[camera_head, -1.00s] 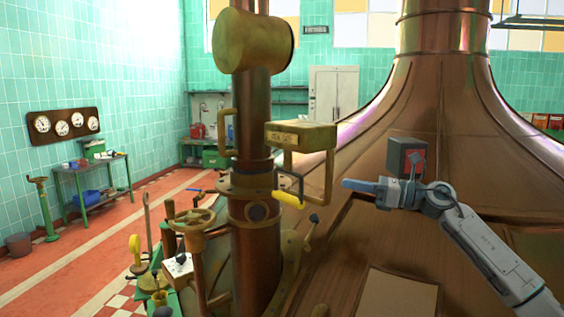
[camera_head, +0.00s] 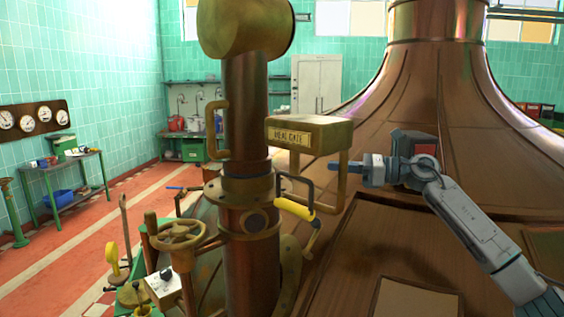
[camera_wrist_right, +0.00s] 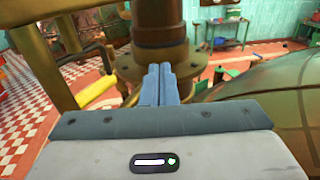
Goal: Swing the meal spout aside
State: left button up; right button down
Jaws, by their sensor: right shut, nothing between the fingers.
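The meal spout looks to be the upright copper pipe (camera_head: 248,120) with a large brass drum on top and a brass collar (camera_head: 245,190). A brass box marked "MEAL GATE" (camera_head: 309,136) juts right from it, with a brass loop handle beneath. A yellow-gripped lever (camera_head: 295,209) is below the box. My right gripper (camera_head: 335,166) is shut and empty, its tip overlapping the loop's right side; contact is unclear. In the right wrist view, its shut fingers (camera_wrist_right: 158,85) point at the pipe (camera_wrist_right: 160,30), with the yellow grip (camera_wrist_right: 97,93) to their left. My left gripper is out of view.
A brass handwheel (camera_head: 178,236) and a white box with a knob (camera_head: 163,286) stand left of the pipe. The big copper kettle (camera_head: 440,120) fills the right. A green table (camera_head: 75,175) stands at the left wall, with open red floor (camera_head: 75,255) before it.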

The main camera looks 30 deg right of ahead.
jog(key=p+x, duration=0.9)
jog(key=x, duration=0.4)
jog(key=shift+w+d+r, duration=0.1)
pick_arm(q)
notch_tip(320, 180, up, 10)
jog(key=p, duration=0.1)
pick_arm(e)
jog(key=shift+w+a+f, duration=0.25)
jog(key=shift+w+a, duration=0.25)
